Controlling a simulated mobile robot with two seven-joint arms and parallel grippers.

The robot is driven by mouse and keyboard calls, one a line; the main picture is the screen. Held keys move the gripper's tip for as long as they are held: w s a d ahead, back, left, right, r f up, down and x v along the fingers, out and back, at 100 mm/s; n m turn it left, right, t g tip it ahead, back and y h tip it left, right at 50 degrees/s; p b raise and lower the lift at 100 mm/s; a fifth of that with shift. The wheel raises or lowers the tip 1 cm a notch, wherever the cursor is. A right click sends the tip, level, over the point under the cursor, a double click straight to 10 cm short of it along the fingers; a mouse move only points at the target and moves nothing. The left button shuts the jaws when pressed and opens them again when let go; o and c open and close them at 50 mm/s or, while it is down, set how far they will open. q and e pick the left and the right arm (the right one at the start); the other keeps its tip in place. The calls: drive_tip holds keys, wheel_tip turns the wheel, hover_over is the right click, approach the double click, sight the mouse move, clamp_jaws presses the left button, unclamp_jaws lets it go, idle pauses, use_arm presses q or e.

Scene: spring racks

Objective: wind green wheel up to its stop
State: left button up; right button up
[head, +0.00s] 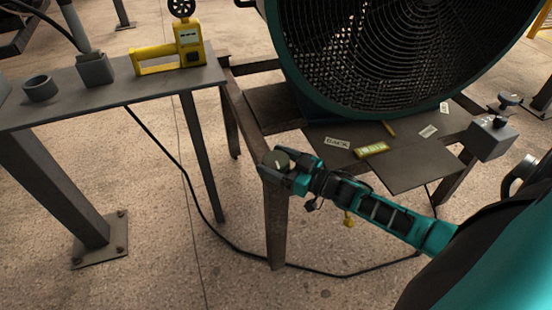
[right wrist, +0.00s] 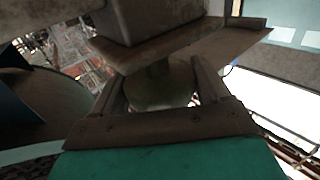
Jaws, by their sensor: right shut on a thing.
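The green wheel (head: 281,155) is a small, dull olive round knob at the near left corner of the rack table. My right gripper (head: 277,167) reaches in from the right and is shut around it. In the right wrist view the wheel (right wrist: 160,90) sits between the two fingers, under a grey block (right wrist: 155,20). The fingers and the dim light hide part of the wheel. I cannot read its angle or see its stop. My left gripper is out of view.
A big round fan with a dark grille (head: 400,50) stands behind. A "BACK" label (head: 337,143) and a yellow-green tag (head: 371,149) lie on the rack. A side bench (head: 120,90) at left holds a yellow device (head: 190,45). A black cable (head: 185,170) runs across the floor.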

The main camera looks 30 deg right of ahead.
drive_tip(key=n+g+y+b, duration=0.1)
drive_tip(key=y, duration=0.1)
drive_tip(key=n+g+y+b, duration=0.1)
drive_tip(key=n+g+y, duration=0.1)
drive_tip(key=shift+w+d+n+y+b, duration=0.1)
drive_tip(key=shift+w+n+y+b, duration=0.05)
drive_tip(key=shift+n+y+b, duration=0.2)
drive_tip(key=shift+n+g+y+b, duration=0.45)
drive_tip(key=shift+g+y, duration=0.1)
drive_tip(key=shift+g, duration=0.05)
drive_tip(key=shift+r, duration=0.1)
drive_tip(key=o, duration=1)
drive_tip(key=shift+o, duration=0.2)
drive_tip(key=p+v, duration=0.1)
drive_tip(key=v, duration=1.1)
drive_tip(key=shift+s+d, duration=0.3)
